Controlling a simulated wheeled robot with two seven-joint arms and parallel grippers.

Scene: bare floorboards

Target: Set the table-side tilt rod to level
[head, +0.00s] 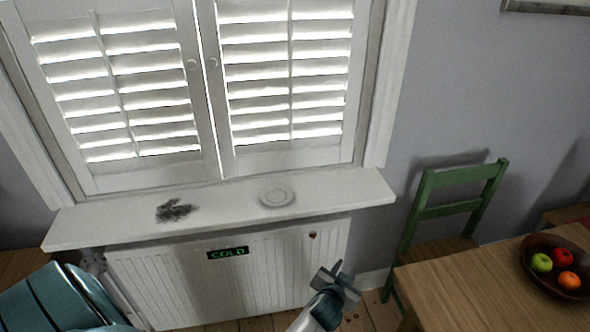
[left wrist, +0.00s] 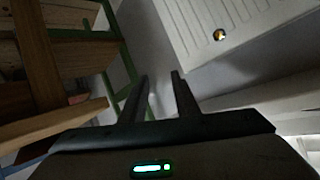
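White shutters cover the window in the head view, in two panels side by side. The table-side tilt rod (head: 290,70) is the thin upright bar down the middle of the right panel. The right panel's slats (head: 258,88) are partly tilted, with bright gaps between them. The other tilt rod (head: 113,75) runs down the left panel. My left gripper (head: 340,283) is below the sill, in front of the radiator's right end, well below and apart from the rod. In the left wrist view its two fingers (left wrist: 160,85) are apart with nothing between them. My right gripper is out of view.
The sill (head: 340,190) juts out under the shutters, holding a small plate (head: 277,196) and a dark patch (head: 175,211). Below is a radiator (head: 280,275) with a "COLD" sign (head: 228,253). At right are a green chair (head: 425,210) and a table (head: 460,285) with a fruit bowl (head: 535,272).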

